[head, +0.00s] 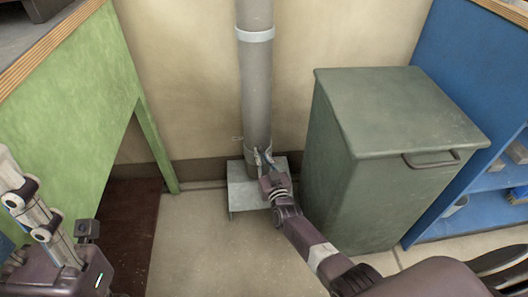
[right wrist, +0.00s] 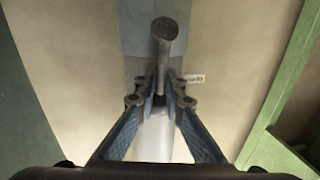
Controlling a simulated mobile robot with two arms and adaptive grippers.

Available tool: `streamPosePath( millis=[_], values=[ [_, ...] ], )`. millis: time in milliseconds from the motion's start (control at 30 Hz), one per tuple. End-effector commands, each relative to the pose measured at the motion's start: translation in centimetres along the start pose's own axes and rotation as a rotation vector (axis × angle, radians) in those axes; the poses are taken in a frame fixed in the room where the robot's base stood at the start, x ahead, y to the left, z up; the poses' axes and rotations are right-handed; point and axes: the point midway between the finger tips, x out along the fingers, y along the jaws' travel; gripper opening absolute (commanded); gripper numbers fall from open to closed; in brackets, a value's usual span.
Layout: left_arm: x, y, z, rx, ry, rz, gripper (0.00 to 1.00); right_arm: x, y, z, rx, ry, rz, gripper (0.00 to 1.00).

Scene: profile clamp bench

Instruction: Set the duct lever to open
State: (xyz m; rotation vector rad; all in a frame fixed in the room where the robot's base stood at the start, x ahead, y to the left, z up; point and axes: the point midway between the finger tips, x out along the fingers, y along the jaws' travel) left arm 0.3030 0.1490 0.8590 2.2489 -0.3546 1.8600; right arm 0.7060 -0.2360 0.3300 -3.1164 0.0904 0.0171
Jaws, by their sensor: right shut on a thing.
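The grey vertical duct (head: 257,85) runs down the wall in the head view, with a pale band round it. My right gripper (head: 266,160) is at its lower end, just above a grey metal base. In the right wrist view, the duct lever (right wrist: 164,48) is a grey bar with a rounded end. The fingertips of my right gripper (right wrist: 163,92) are shut on the lever from both sides. The head view hides most of the lever behind the gripper. Part of my left arm shows at the left, but its gripper does not.
A grey-green bin (head: 360,185) with a handle stands close to the right of the duct. A blue shelf (head: 470,215) is beyond it. A green bench panel (head: 75,110) stands at the left. The floor in front of the duct is clear.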

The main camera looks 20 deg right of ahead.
Motion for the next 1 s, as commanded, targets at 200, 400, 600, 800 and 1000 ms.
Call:
streamPosePath(
  millis=[200, 400, 600, 800, 1000],
  values=[
    [-0.08, -0.01, -0.1, -0.002, -0.011, -0.005, 0.4, 0.53, -0.38, -1.44, -0.035, 0.023, 0.001, 0.0],
    [-0.14, 0.0, -0.12, -0.002, -0.011, -0.005, 0.4, 0.53, -0.5, -1.38, -0.039, 0.022, 0.0, 0.0],
    [-0.14, 0.01, -0.11, -0.002, -0.011, -0.005, 0.4, 0.53, -0.56, -1.37, -0.038, 0.022, -0.001, 0.0],
    [-0.15, 0.01, -0.09, -0.002, -0.011, -0.005, 0.4, 0.51, -0.55, -1.31, -0.038, 0.021, -0.001, 0.3],
    [-0.18, 0.0, -0.07, -0.002, -0.012, -0.005, 0.4, 0.35, -0.5, -0.88, -0.038, 0.013, -0.001, 0.34]
  ],
)
